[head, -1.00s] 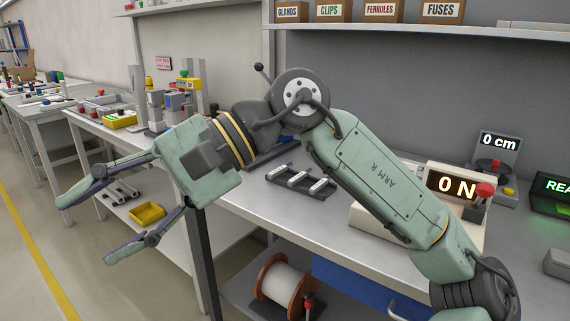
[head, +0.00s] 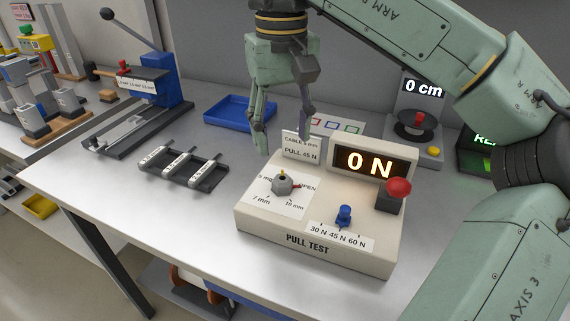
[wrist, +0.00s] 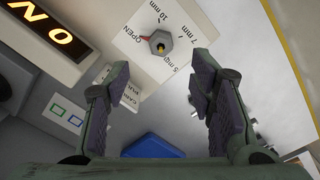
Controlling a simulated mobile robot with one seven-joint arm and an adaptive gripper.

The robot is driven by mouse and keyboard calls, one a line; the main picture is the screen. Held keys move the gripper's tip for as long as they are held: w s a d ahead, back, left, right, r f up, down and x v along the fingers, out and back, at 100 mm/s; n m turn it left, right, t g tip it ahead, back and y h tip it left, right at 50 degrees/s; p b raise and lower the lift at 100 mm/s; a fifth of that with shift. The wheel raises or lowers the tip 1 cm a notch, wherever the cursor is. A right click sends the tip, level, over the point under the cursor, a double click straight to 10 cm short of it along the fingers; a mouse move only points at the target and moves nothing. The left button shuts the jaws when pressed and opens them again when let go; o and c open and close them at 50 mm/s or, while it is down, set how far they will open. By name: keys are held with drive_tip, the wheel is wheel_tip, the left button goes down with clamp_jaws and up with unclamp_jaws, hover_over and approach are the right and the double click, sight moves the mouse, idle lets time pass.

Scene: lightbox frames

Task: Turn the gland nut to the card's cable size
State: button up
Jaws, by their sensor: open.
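The grey hexagonal gland nut (head: 283,186) sits on the pull test box (head: 316,250), with a yellow tip at its centre. It also shows in the wrist view (wrist: 160,42). Its red pointer is toward OPEN; 5 mm, 7 mm and 10 mm are the other marks around it. The card (head: 300,150) stands behind the nut and reads PULL 45 N; its cable size digit is too small to read surely. My gripper (head: 285,144) is open and empty, pointing down, above and behind the nut. In the wrist view its fingers (wrist: 163,66) are apart, with the nut beyond them.
The box carries a 0 N display (head: 363,162), a red button (head: 398,188) and a blue selector knob (head: 344,215). A black rack (head: 182,168) and a blue tray (head: 240,112) lie left of the box. Bare bench (head: 170,225) lies in front of the rack.

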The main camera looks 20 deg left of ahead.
sight(282, 170)
wheel_tip(282, 170, down, 9)
drive_tip(key=shift+r, duration=0.2)
drive_tip(key=shift+c, duration=0.5)
drive_tip(key=c, duration=1.1)
